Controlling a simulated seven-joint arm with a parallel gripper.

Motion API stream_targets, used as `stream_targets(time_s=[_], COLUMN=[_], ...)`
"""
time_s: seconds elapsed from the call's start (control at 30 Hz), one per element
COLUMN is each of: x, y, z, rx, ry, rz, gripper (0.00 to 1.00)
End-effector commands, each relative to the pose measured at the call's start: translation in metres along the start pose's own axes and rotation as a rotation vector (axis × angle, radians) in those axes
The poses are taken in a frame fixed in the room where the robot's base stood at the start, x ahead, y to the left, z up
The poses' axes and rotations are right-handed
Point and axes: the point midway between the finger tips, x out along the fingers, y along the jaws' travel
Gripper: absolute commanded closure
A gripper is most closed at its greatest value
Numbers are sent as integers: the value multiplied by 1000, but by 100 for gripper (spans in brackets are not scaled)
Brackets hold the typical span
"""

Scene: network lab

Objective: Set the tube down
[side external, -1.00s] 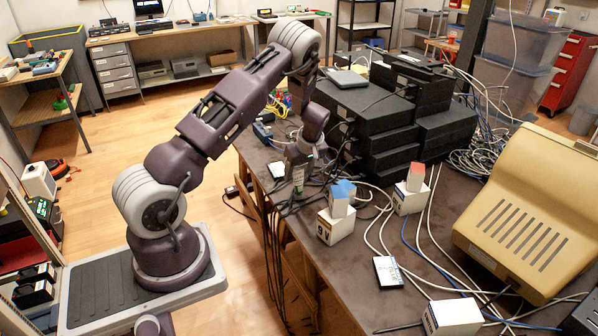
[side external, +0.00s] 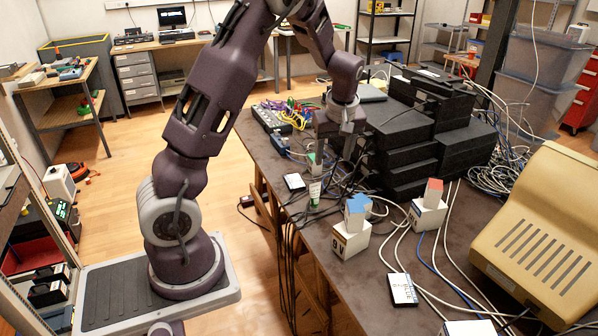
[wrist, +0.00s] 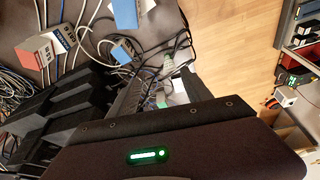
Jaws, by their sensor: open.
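A small pale tube with green parts (side external: 315,188) appears to stand upright near the left edge of the dark table, among black cables. In the wrist view, a pale greenish piece that looks like the tube (wrist: 168,64) lies beyond the jaws, partly hidden. My gripper (side external: 335,148) is open, above and a little behind the tube, and seems apart from it. In the wrist view, my gripper (wrist: 160,88) shows its two fingers spread, with nothing clearly held between them. The exact base of the tube is hard to make out.
A small white box (side external: 293,182) lies left of the tube. White blocks with a blue top (side external: 357,206) and a red top (side external: 433,191) stand to the right. Stacked black boxes (side external: 400,150) rise close behind my gripper. Loose cables cover much of the table (side external: 335,270).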

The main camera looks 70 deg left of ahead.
Motion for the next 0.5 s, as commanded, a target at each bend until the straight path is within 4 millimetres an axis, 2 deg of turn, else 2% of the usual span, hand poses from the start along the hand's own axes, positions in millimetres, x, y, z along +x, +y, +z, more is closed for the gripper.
stream_targets(time_s=[0.03, 0.1, 0.17, 0.2, 0.23, 0.3, 0.33, 0.4, 0.5], x=[-38, -90, -132, -157, -173, -200, -206, -214, -215], y=[-2, -14, -34, -51, -65, -102, -117, -148, -176], z=[21, 57, 89, 110, 126, 158, 169, 189, 206], rx=[86, 260, 428, 551, 644, 854, 934, 1093, 1239], ry=[-40, -86, -103, -100, -90, -47, -22, 38, 105], rz=[69, 166, 252, 309, 348, 422, 445, 481, 500], gripper=[43, 43, 43, 43, 43, 43, 43, 43, 43])
